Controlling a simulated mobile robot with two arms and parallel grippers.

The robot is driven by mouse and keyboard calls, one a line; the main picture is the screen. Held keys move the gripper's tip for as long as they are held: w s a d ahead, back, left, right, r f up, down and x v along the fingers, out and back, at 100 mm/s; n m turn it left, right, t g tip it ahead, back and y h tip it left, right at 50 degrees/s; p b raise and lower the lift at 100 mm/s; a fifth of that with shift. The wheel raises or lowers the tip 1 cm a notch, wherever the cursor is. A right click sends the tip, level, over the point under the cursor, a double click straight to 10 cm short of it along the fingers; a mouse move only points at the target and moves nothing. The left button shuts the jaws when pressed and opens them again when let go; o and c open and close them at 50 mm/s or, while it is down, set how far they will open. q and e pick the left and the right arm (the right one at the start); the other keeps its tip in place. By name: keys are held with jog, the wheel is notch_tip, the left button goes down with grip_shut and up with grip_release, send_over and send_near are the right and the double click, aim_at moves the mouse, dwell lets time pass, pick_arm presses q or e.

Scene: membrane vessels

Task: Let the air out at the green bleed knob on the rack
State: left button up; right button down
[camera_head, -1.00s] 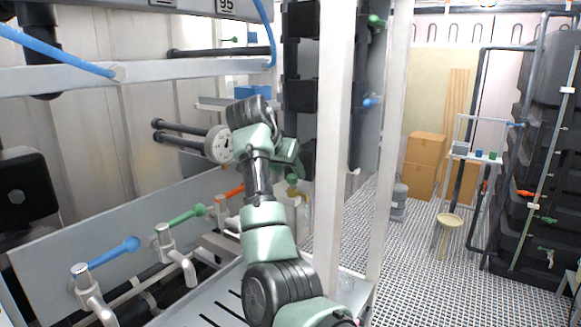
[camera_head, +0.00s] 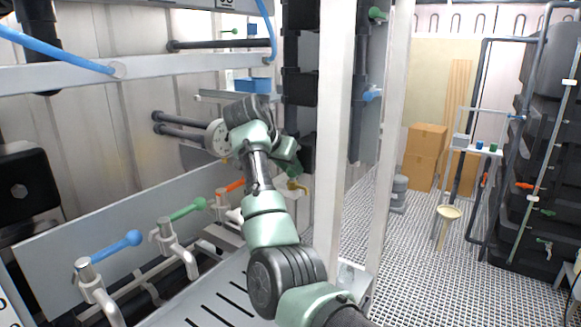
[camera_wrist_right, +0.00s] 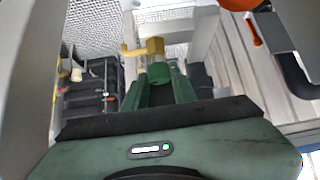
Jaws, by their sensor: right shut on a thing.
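The green bleed knob (camera_wrist_right: 158,72) shows in the right wrist view, between the fingers of my right gripper (camera_wrist_right: 160,88). The gripper is shut on it. A yellow brass fitting (camera_wrist_right: 145,48) with a side outlet sits just beyond the knob. In the head view my right gripper (camera_head: 288,160) is beside the rack's white post, and the brass fitting (camera_head: 297,186) shows just below it. The knob itself is hidden there by the gripper. My left gripper is not in view.
White taps with blue (camera_head: 115,250), green (camera_head: 187,209) and orange handles stand left of my arm. A round white gauge (camera_head: 215,139) is just left of my wrist. The white post (camera_head: 332,150) stands close on the right. Open grated floor (camera_head: 410,260) lies beyond.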

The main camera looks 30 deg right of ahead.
jog(key=shift+w+m+g+h, duration=0.1)
jog(key=shift+m+g+h, duration=0.2)
jog(key=shift+m+g, duration=0.9)
jog(key=shift+m, duration=0.3)
jog(key=c, duration=1.1)
grip_release()
